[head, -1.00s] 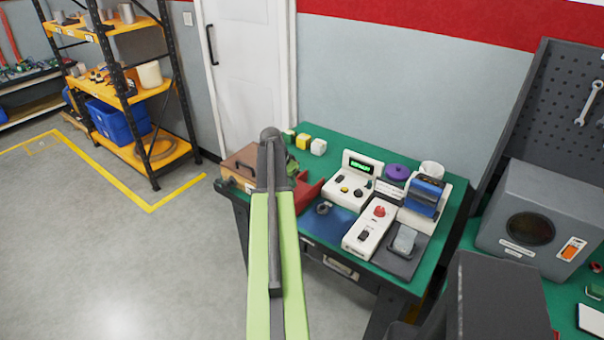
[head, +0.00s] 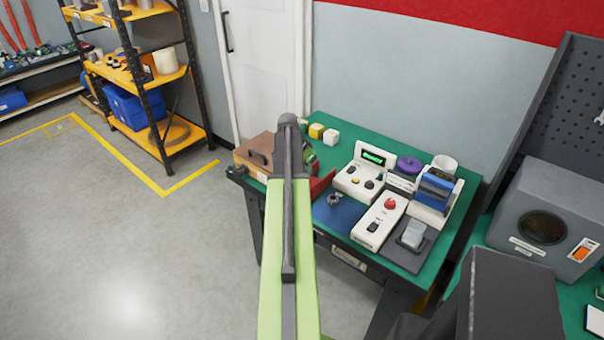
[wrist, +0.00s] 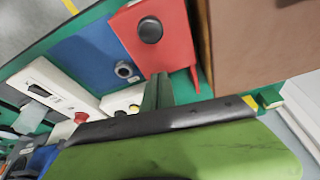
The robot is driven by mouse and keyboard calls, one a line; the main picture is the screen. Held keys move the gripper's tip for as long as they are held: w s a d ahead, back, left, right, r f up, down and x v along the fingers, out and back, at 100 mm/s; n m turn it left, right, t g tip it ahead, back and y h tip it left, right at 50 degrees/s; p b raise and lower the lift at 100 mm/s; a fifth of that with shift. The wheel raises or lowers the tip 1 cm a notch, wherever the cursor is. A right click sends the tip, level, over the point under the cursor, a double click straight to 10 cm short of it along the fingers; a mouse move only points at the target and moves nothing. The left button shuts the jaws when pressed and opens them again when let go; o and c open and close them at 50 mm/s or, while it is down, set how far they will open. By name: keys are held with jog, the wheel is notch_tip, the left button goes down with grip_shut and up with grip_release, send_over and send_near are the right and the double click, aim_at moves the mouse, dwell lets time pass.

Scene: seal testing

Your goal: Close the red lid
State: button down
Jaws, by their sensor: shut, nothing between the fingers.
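The red lid (wrist: 165,50) shows in the wrist view as a red panel with a round black knob (wrist: 150,30). In the head view only a part of the red piece (head: 321,184) shows, beside my arm, which hides the rest. I cannot tell the lid's exact angle. My gripper (wrist: 157,85) is shut and empty, its narrow dark green tip just below the red panel in the wrist view. I cannot tell whether it touches the panel. In the head view the gripper is mostly hidden behind the arm's end.
A brown box (head: 255,153) stands left of the red piece on the green table (head: 435,262). Right of it are a blue mat (head: 333,217), a white device with a green display (head: 362,178), and a white control box with a red button (head: 380,220). Yellow and white cubes stand behind.

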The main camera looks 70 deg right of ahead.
jog(key=p+v, duration=0.7)
jog(key=v, duration=0.2)
jog(key=shift+a+r, duration=0.2)
jog(key=shift+r, duration=0.05)
jog(key=shift+w, duration=0.1)
